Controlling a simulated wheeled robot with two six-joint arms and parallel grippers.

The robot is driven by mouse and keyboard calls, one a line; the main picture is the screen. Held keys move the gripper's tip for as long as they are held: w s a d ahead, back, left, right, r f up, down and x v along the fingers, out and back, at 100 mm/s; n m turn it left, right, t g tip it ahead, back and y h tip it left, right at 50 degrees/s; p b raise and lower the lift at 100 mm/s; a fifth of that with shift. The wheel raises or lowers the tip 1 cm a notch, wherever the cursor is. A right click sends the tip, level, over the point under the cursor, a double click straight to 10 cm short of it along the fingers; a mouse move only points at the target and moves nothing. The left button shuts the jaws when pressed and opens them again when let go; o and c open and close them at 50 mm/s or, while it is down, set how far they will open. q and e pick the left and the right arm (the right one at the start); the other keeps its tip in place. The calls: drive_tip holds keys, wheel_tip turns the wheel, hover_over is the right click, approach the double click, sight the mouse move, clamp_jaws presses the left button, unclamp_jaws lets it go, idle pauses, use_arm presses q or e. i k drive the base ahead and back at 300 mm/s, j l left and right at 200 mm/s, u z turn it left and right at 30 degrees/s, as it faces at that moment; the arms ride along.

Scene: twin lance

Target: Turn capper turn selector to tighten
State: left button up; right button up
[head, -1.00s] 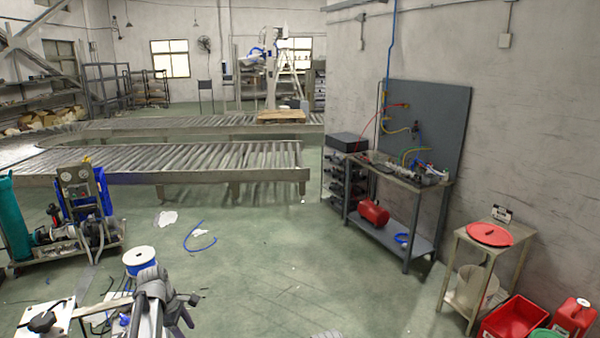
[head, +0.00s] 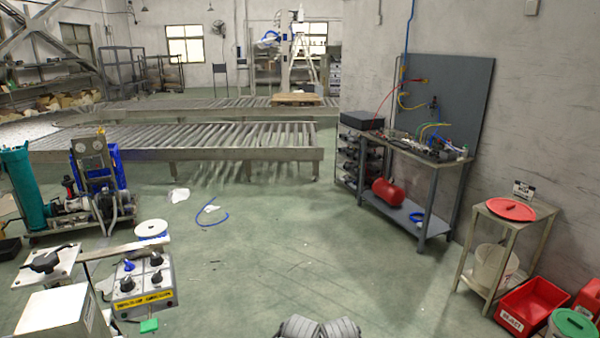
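A grey control box (head: 158,299) with a yellow label stands at the lower left of the head view. Its top carries a blue knob (head: 129,265) and several black knobs, one of them (head: 127,284) at the front left. The label is too small to read, so I cannot tell which knob is the capper turn selector or where it points. Neither of my grippers is in view. Only grey rounded parts of my arms show at the bottom middle, away from the box.
A pump cart (head: 95,190) stands behind. A workbench (head: 430,160) and red bin (head: 522,305) are right.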

sight(156, 278)
drive_tip(key=l+u, duration=0.15)
drive_tip(key=u, duration=0.15)
drive_tip(key=l+u, duration=0.15)
drive_tip(key=u, duration=0.15)
drive_tip(key=j+u, duration=0.15)
drive_tip(key=u, duration=0.2)
drive_tip(key=j+u, duration=0.15)
drive_tip(key=u, duration=0.15)
drive_tip(key=i+l, duration=0.05)
